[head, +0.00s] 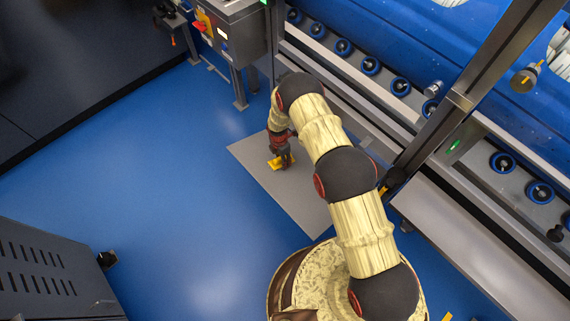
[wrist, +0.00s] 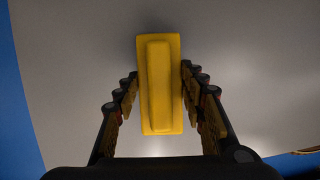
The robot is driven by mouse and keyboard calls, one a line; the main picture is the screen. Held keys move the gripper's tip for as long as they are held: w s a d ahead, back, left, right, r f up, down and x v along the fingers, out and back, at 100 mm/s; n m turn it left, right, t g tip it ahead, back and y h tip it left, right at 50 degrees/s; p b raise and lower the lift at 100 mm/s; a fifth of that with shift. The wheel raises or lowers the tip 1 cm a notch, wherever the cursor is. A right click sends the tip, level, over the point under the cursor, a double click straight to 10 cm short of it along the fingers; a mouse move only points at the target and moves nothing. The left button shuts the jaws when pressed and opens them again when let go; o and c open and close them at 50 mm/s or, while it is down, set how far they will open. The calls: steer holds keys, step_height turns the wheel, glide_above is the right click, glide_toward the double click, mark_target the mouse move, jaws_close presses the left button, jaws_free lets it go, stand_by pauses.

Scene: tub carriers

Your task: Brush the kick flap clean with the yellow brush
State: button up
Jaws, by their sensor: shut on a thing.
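The yellow brush (head: 274,163) is at the lower end of my arm in the head view. In the wrist view the yellow brush (wrist: 160,88) lies lengthwise between the two fingers of my gripper (wrist: 160,75). My gripper (head: 284,160) is shut on it and points down over a flat grey plate (head: 300,199). The plate, which looks like the kick flap, lies on the blue floor and fills most of the wrist view (wrist: 75,60). The brush is at or just above the plate; I cannot tell if it touches. Its bristles are hidden, and no dirt is clear on the plate.
A blue machine with a roller conveyor (head: 371,65) and a grey upright post (head: 480,75) stands along the right. A grey control box (head: 238,35) is at the top. A dark slotted cabinet (head: 45,275) is at lower left. The blue floor (head: 150,180) left of the plate is clear.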

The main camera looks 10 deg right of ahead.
steer(key=shift+s+a+r, duration=0.25)
steer(key=shift+s+a, duration=0.2)
steer(key=shift+a, duration=0.3)
steer(key=shift+s+d+p, duration=0.55)
steer(key=shift+s+d, duration=0.05)
steer(key=shift+s, duration=0.25)
steer(key=shift+s+d+p, duration=0.5)
steer(key=shift+s+d, duration=0.1)
steer(key=shift+s, duration=0.25)
steer(key=shift+s+d+p, duration=0.5)
steer(key=shift+s+d, duration=0.45)
steer(key=shift+s, duration=0.25)
steer(key=shift+s+d+p, duration=0.45)
steer(key=shift+s+d, duration=0.45)
steer(key=shift+s, duration=0.3)
steer(key=shift+s+d+f, duration=0.1)
steer(key=shift+s+d, duration=0.5)
steer(key=shift+s, duration=0.3)
steer(key=shift+s+d+f, duration=0.1)
steer(key=shift+s+d, duration=0.45)
steer(key=shift+s, duration=0.35)
steer(key=shift+s+d+b, duration=0.5)
steer(key=shift+s, duration=0.2)
steer(key=shift+s+d+b, duration=0.45)
steer(key=shift+s+b, duration=0.05)
steer(key=shift+s, duration=0.2)
steer(key=shift+r, duration=0.1)
